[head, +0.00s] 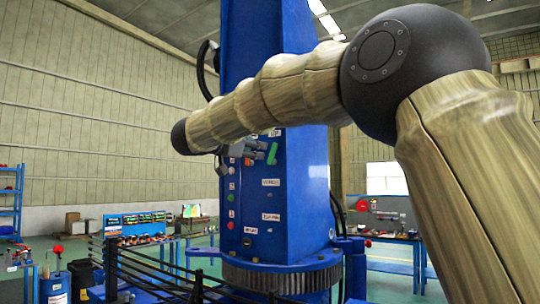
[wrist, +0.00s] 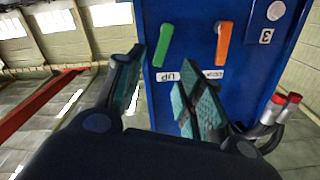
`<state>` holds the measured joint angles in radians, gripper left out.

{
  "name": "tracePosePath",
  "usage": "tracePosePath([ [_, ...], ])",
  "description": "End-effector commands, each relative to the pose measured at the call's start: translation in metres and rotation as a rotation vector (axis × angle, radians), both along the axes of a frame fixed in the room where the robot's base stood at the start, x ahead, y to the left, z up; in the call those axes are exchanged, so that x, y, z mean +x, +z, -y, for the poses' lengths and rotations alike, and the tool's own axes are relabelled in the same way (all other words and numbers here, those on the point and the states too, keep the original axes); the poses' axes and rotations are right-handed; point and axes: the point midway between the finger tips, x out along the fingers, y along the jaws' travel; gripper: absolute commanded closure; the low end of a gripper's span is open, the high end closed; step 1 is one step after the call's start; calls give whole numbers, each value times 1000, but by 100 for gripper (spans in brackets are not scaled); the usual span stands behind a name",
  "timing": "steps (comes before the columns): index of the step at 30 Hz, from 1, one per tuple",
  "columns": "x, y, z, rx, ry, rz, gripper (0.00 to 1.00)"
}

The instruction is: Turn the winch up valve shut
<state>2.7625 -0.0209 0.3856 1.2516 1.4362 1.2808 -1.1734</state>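A green valve handle (wrist: 163,45) is on the blue panel in the wrist view, slightly tilted from upright. Beside it is a white label (wrist: 175,76) that reads UP upside down. An orange handle (wrist: 224,42) stands to its right; its label (wrist: 213,74) is partly hidden by a finger. In the head view the green handle (head: 272,153) and the orange handle (head: 248,161) show on the blue column. My gripper (wrist: 160,92) is open and empty, its fingers apart, in front of the panel and short of the green handle. It is partly hidden in the head view.
The blue column (head: 300,190) carries several labels and buttons and stands on a toothed ring (head: 280,277). Red-capped hose fittings (wrist: 286,98) are at the right of the wrist view. Workbenches (head: 385,240) stand behind. A dark railing (head: 150,265) is at lower left.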

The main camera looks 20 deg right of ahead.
Motion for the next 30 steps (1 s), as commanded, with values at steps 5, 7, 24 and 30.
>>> tracePosePath([
  [5,16,4,19,1,0,-2,62],
  [7,23,4,29,0,-1,-2,62],
  [24,60,1,77,-1,-1,-2,62],
  [30,61,0,77,-1,0,-1,62],
])
